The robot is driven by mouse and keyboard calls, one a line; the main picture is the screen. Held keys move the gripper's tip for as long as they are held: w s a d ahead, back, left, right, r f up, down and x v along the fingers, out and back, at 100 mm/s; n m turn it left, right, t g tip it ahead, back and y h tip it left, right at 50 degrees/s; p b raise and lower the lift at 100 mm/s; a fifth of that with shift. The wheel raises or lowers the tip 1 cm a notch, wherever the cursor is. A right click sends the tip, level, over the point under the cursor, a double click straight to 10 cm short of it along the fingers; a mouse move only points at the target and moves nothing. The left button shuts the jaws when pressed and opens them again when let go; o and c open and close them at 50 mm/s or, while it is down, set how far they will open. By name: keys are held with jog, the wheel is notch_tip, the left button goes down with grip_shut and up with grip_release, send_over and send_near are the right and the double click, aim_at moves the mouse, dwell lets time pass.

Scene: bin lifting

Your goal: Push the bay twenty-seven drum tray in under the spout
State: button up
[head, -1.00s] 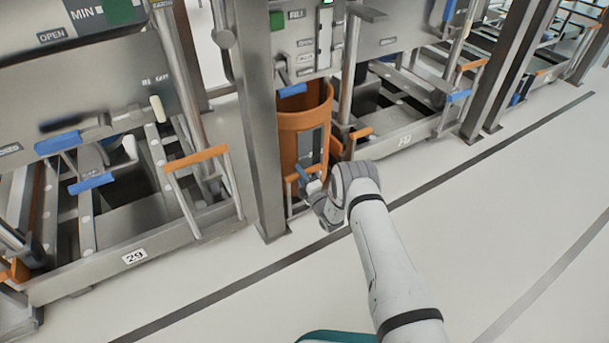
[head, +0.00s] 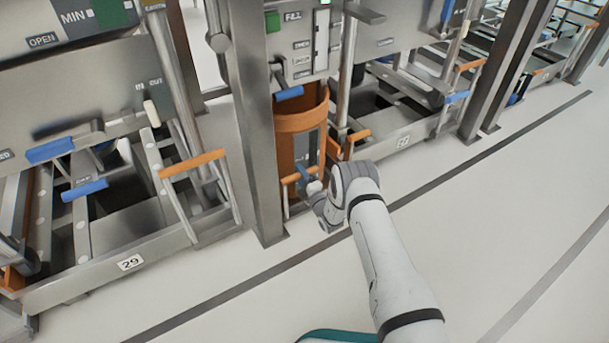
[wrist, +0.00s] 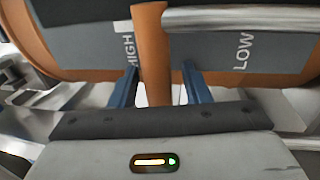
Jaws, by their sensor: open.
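The orange drum (head: 301,125) stands upright in the narrow middle bay, behind a steel post and below a fill panel. Its grey front panel reads HIGH and LOW in the wrist view. An orange handle bar (head: 291,178) is low at its front; my arm hides part of the area and the tray beneath. My gripper (head: 303,176) is at this handle. In the wrist view, the open blue fingers of my gripper (wrist: 160,86) stand either side of an orange bar (wrist: 152,55), with a gap on each side. I cannot read a number for this bay.
Steel posts (head: 254,130) flank the middle bay closely. Bay 29's frame (head: 100,262), with an orange handle (head: 192,163) jutting out, is at left. Another bay with a number plate (head: 403,141), not clearly legible, is at right. The pale floor (head: 490,210) in front is clear.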

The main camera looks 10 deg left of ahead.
jog(key=p+v, duration=0.3)
jog(key=v, duration=0.4)
jog(key=shift+s+d, duration=0.25)
jog(key=shift+s, duration=0.05)
